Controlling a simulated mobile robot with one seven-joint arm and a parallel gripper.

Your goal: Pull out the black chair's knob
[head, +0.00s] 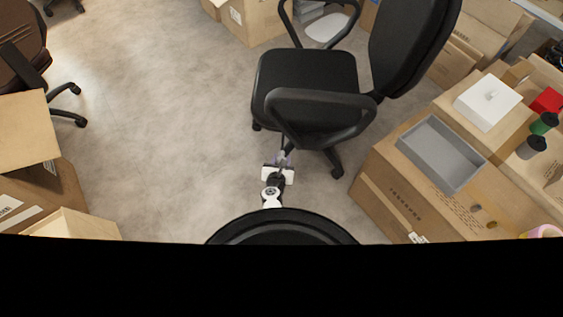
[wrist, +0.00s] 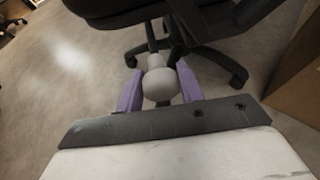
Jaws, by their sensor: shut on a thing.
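The black chair (head: 305,80) stands on the floor ahead, its seat and backrest turned to the right in the head view. Its underside and wheeled legs show in the wrist view (wrist: 205,55). A rounded grey knob (wrist: 158,82) sits below the seat, between the purple fingers of my gripper (wrist: 160,92). My gripper is shut on the knob, with a finger on each side. In the head view my gripper (head: 283,160) reaches under the near armrest, and the knob cannot be made out there.
A large carton (head: 390,195) stands close on the right, bearing a grey tray (head: 441,152) and a white box (head: 488,101). Cartons (head: 60,200) and a brown chair (head: 22,45) are at the left. The floor (head: 165,110) between is clear.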

